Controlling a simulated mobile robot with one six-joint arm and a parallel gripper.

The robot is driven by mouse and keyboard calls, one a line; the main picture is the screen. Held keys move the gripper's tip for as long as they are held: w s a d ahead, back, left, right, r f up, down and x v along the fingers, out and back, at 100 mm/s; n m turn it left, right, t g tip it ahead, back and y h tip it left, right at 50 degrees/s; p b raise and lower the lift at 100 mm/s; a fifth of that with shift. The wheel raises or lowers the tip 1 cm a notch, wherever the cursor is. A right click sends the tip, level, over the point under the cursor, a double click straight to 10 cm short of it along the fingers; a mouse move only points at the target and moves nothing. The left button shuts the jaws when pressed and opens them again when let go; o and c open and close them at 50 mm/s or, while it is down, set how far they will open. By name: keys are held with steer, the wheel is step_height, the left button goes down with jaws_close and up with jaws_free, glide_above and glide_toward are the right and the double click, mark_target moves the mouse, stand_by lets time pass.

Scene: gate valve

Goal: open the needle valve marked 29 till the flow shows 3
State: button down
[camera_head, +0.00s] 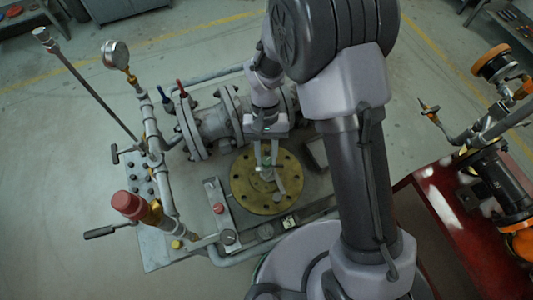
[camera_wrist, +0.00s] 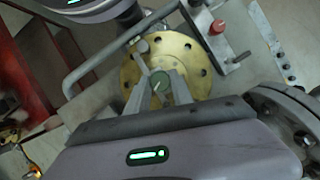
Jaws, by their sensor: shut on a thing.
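In the head view my gripper (camera_head: 267,168) reaches down over the brass flange (camera_head: 246,190), and the knob is mostly hidden between the fingers. The marking 29 cannot be read in either view. A small pale plate or gauge (camera_head: 289,222) sits at the bench's front edge, too small to read.
A grey plate with a red button (camera_head: 219,208) stands left of the flange. A grey flanged pipe (camera_head: 211,122) runs behind it. A pressure gauge (camera_head: 115,54) and a red-capped fitting (camera_head: 128,204) rise at left. A red bench (camera_head: 440,205) stands at right.

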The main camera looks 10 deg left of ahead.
steer(key=c, duration=1.1)
jaws_free()
steer(key=p+v, duration=0.3)
steer(key=v, duration=1.4)
steer(key=shift+w+r+p, duration=0.1)
steer(key=shift+r+p, duration=0.1)
steer(key=shift+p, duration=0.2)
